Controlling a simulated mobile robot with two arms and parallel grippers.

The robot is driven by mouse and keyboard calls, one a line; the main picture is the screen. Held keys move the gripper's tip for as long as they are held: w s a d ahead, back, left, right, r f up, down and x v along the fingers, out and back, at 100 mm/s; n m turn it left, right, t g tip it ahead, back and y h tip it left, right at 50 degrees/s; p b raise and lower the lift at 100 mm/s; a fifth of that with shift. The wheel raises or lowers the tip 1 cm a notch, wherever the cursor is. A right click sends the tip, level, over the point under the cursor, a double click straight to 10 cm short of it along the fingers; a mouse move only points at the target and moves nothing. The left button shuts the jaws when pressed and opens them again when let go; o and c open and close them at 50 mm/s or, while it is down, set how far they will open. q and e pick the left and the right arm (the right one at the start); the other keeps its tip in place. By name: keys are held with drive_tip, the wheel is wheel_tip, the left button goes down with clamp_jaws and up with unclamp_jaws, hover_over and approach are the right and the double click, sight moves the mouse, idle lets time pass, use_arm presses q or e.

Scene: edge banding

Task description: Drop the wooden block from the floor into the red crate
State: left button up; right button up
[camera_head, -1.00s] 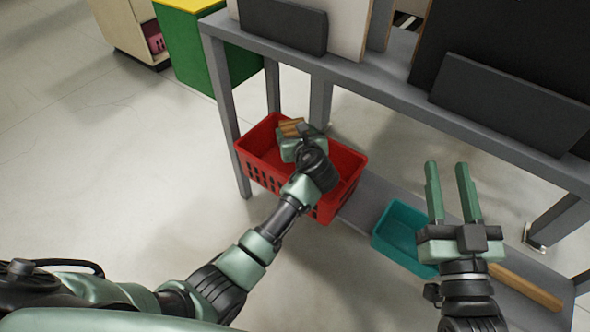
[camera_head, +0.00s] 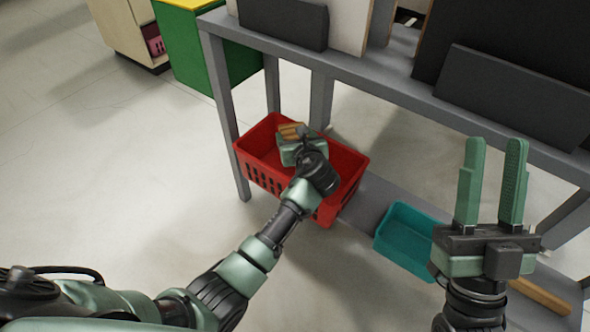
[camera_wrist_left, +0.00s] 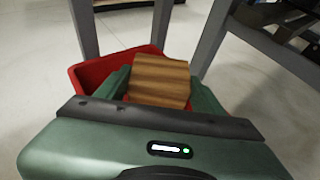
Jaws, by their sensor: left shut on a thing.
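The wooden block (camera_head: 291,131) is brown with striped grain. My left gripper (camera_wrist_left: 160,88) is shut on the block, which shows between its green fingers in the left wrist view (camera_wrist_left: 160,80). In the head view the left gripper (camera_head: 297,140) is over the red crate (camera_head: 262,178), which stands on the low shelf of the grey rack. The hand and forearm hide part of the crate's inside. The crate's red rim also shows in the left wrist view (camera_wrist_left: 88,76). My right gripper (camera_head: 493,185) is open and empty, in front of the rack at the right.
A teal bin (camera_head: 405,240) sits on the low shelf right of the crate. A wooden strip (camera_head: 540,296) lies further right. The grey rack (camera_head: 345,85) has dark panels on top, and its legs stand close to the crate. The floor at left is clear.

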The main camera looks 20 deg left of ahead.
use_arm(q)
drive_tip(key=o, duration=1.6)
drive_tip(key=shift+c, duration=0.2)
drive_tip(key=shift+s+d+r, duration=0.1)
drive_tip(key=shift+s, duration=0.05)
drive_tip(key=p+v, duration=0.2)
drive_tip(key=v, duration=0.1)
drive_tip(key=shift+s+r, duration=0.15)
drive_tip(key=p+v, duration=0.1)
drive_tip(key=v, duration=0.3)
drive_tip(key=shift+d+p, duration=0.1)
drive_tip(key=shift+p, duration=0.2)
use_arm(e)
drive_tip(key=w+f+g+h, duration=0.1)
drive_tip(key=w+f+g, duration=0.2)
drive_tip(key=f, duration=0.4)
drive_tip(key=w+f+g+h, duration=0.2)
drive_tip(key=w+f+g, duration=0.1)
drive_tip(key=f+g, duration=0.3)
drive_tip(key=shift+w+d+f+h, duration=0.15)
drive_tip(key=shift+w+f+h, duration=0.15)
drive_tip(key=shift+f, duration=0.15)
